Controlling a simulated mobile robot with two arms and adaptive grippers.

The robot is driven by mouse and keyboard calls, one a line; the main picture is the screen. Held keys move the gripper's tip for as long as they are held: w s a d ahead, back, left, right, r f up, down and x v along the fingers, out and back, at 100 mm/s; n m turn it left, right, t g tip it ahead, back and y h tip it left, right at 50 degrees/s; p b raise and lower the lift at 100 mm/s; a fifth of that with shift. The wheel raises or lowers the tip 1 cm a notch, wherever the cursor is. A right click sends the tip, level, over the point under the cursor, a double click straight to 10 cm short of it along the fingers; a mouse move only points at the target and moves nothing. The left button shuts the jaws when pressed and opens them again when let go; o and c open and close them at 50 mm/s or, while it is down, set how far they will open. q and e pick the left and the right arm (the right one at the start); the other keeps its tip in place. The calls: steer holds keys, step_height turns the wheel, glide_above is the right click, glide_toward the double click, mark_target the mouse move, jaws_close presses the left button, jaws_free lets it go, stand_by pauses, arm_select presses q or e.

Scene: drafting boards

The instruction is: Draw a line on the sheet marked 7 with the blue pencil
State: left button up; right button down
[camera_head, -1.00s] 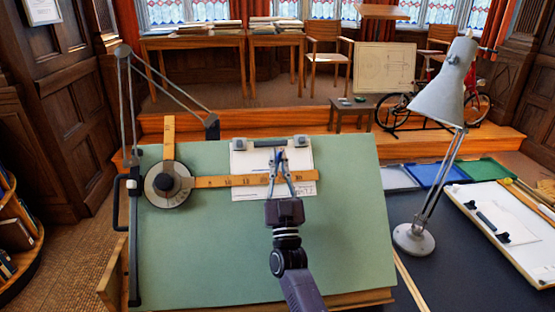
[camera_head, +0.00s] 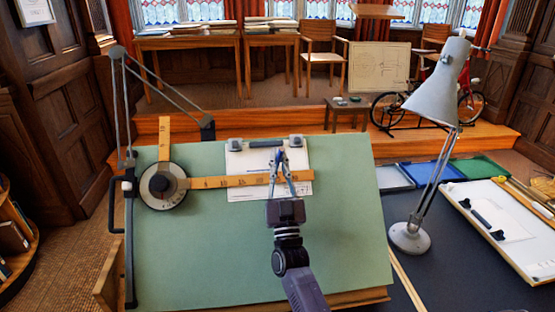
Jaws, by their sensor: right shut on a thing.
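A white sheet (camera_head: 240,160) is held by a clip (camera_head: 266,143) at the top of a green drafting board (camera_head: 200,260). My right gripper (camera_head: 281,160) is over the sheet, shut on the blue pencil (camera_head: 279,155). Only a little of the pencil shows between the fingers, and I cannot tell whether its tip touches the paper. The gripper hides part of the sheet. My left gripper is out of view.
A wooden ruler (camera_head: 212,182) of the drafting arm crosses the sheet's lower part, joined to a round head (camera_head: 163,186). A grey lamp (camera_head: 410,238) stands right of the board. A white board (camera_head: 510,255) with another sheet (camera_head: 497,220) lies at the far right.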

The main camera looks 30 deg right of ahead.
steer(key=shift+s+d, duration=0.35)
steer(key=shift+d, duration=0.45)
steer(key=shift+s+d, duration=0.35)
steer(key=shift+d, duration=0.4)
stand_by(0.9)
steer(key=shift+s+d, duration=0.1)
steer(key=shift+d, duration=0.1)
steer(key=shift+s+a+r+p, duration=0.25)
steer(key=shift+s+r+p, duration=0.35)
steer(key=shift+p, duration=0.25)
steer(key=shift+s+a+r+p, duration=0.3)
steer(key=shift+s+r+p, duration=0.25)
steer(key=shift+p, duration=0.3)
steer(key=shift+s+a+r+p, duration=0.25)
steer(key=shift+s+r+p, duration=0.2)
steer(key=shift+r+p, duration=0.3)
steer(key=shift+f, duration=0.15)
